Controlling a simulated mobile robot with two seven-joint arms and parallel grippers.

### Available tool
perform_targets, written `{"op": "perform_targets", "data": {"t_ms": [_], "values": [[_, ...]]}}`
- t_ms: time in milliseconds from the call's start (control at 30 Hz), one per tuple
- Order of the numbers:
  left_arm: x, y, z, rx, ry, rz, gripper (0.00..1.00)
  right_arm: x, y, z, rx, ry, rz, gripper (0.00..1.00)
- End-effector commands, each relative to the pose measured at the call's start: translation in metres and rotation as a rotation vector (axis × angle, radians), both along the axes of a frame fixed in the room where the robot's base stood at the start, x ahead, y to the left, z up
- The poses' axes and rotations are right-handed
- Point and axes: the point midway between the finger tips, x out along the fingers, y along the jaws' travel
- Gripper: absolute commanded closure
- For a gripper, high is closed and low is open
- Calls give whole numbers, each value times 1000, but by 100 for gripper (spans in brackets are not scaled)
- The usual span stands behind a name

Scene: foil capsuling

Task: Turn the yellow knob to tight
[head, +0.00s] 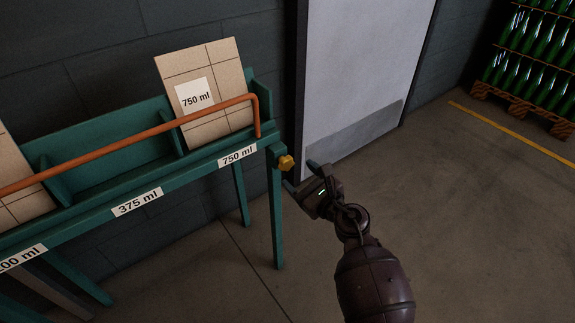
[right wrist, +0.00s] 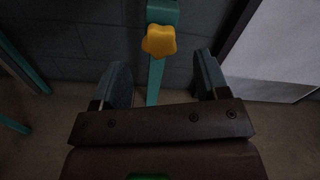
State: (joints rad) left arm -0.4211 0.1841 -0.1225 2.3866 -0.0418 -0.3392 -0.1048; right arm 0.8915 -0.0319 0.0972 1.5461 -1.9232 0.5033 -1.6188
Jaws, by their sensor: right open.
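The yellow knob (head: 286,162) is on the right end of the green rack, at the top of its front leg, by the end of the orange rail. In the right wrist view the lobed knob (right wrist: 159,40) shows ahead of the fingers, roughly centred between them. My right gripper (head: 298,176) is open and empty, just to the right of and below the knob, apart from it. Its two fingers (right wrist: 162,82) stand wide apart in the wrist view. My left gripper is not in view. No tightness marking on the knob can be read.
The green rack (head: 105,155) holds tan cartons, one marked 750 ml (head: 208,95), behind an orange rail (head: 130,139). A pale door (head: 360,70) stands behind my right gripper. Bottle pallets (head: 530,60) are at the far right. The floor between is clear.

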Motion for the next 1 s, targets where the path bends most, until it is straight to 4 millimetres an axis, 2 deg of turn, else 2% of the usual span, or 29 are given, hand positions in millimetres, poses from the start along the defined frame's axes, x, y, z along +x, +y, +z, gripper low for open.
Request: {"op": "perform_targets", "data": {"t_ms": [200,400,867,1000], "values": [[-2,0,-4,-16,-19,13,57,24,19,-3,3,4,2,32],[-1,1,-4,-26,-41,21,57,38,28,-3,2,3,1,32],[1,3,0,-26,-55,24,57,44,32,0,2,1,0,32],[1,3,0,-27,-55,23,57,44,32,0,2,1,0,54]]}}
